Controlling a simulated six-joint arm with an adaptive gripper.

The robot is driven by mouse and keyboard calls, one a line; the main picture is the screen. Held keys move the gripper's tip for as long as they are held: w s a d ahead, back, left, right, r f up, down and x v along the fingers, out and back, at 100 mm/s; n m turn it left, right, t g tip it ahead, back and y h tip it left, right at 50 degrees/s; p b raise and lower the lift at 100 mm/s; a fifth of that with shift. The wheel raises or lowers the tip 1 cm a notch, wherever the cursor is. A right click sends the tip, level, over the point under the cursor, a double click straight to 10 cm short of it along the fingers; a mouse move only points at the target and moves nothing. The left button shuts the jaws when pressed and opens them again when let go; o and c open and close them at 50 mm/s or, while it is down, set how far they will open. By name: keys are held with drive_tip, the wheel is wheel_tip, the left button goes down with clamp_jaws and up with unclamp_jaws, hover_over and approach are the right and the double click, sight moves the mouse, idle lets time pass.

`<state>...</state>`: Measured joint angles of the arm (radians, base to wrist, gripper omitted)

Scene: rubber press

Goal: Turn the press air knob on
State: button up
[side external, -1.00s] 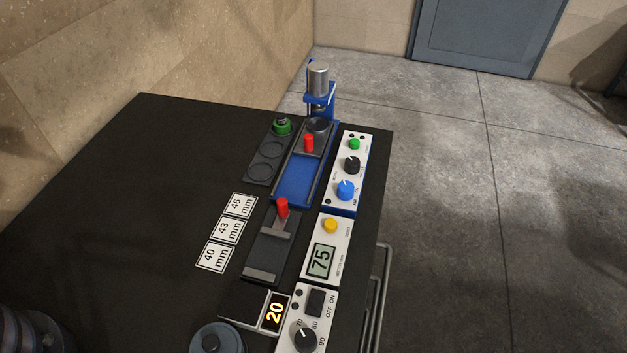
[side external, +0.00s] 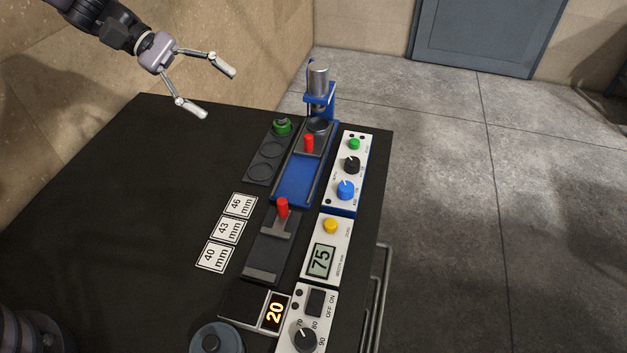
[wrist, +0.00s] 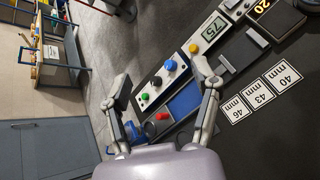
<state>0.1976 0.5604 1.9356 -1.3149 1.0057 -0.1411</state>
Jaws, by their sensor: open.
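The press control panel (side external: 333,203) is a white box along the right side of the blue press. It carries a green button (side external: 354,144), a black knob (side external: 351,165) and a blue knob (side external: 345,190). The panel's air labels are too small to read. The blue knob (wrist: 170,65) and black knob (wrist: 156,81) also show in the wrist view, between my fingers in the picture. My gripper (side external: 209,91) is open and empty, raised above the back left of the table, well apart from the panel. Its fingers also show in the wrist view (wrist: 163,88).
The press column (side external: 319,82) rises at the table's back. A panel with a yellow button (side external: 330,226) and a display reading 75 sits nearer the front. The black table's left part (side external: 130,220) is mostly clear.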

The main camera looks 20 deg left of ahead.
drive_tip(key=w+d+f+n+h, duration=0.2)
drive_tip(key=w+d+f+n, duration=0.2)
drive_tip(key=f, duration=0.5)
drive_tip(key=n+t, duration=0.3)
drive_tip(key=n, duration=0.2)
approach(343, 185)
drive_tip(key=x, duration=1)
drive_tip(key=shift+s+d+f, duration=0.1)
drive_tip(key=shift+d+f, duration=0.05)
drive_tip(key=shift+d, duration=0.15)
drive_tip(key=shift+c, duration=0.3)
clamp_jaws()
drive_tip(key=shift+m+g, duration=1.2)
drive_tip(key=shift+g, duration=0.2)
drive_tip(key=shift+m+g, duration=0.9)
drive_tip(key=shift+g, duration=0.2)
